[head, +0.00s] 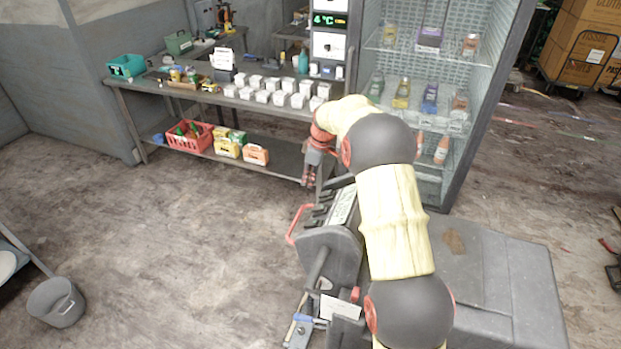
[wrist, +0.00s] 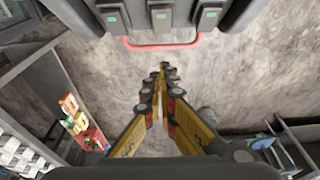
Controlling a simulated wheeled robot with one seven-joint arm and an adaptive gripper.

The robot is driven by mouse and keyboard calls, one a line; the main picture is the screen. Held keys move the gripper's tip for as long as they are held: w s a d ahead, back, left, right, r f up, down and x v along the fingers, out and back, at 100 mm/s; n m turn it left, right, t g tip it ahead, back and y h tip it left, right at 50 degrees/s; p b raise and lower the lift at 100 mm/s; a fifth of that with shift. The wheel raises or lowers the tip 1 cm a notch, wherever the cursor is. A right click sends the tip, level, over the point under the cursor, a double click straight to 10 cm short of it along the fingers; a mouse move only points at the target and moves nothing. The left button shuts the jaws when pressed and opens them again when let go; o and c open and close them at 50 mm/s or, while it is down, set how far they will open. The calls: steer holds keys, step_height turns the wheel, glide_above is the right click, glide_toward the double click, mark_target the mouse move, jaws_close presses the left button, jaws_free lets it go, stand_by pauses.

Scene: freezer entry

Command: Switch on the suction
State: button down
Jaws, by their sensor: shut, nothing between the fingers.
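My gripper (head: 308,180) points down beside the near end of the grey workbench in the head view. In the wrist view its yellow and black fingers (wrist: 164,72) are together, with nothing between them. A row of black switches (head: 321,205) sits on the dark grey console of my base. In the wrist view three dark switches with green marks (wrist: 160,16) show at the top edge, above a red bar (wrist: 158,46). The fingertips appear apart from them. No readable label shows which one is the suction, and I cannot tell whether it is on.
The workbench (head: 130,98) holds white boxes (head: 275,88), with a red crate (head: 190,138) on its lower shelf. A glass-door cooler (head: 425,75) with bottles stands right of it. The floor between is clear.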

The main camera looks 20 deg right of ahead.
mark_target(319, 208)
steer(key=s+d+x, duration=0.1)
steer(key=x, duration=0.7)
steer(key=shift+s+d+f, duration=0.4)
steer(key=shift+f, duration=0.1)
steer(key=shift+f, duration=0.1)
steer(key=shift+f+g+h+p, duration=0.4)
steer(key=shift+p, duration=0.05)
steer(key=shift+r, duration=0.15)
steer(key=shift+r+p, duration=0.3)
steer(key=shift+r, duration=0.35)
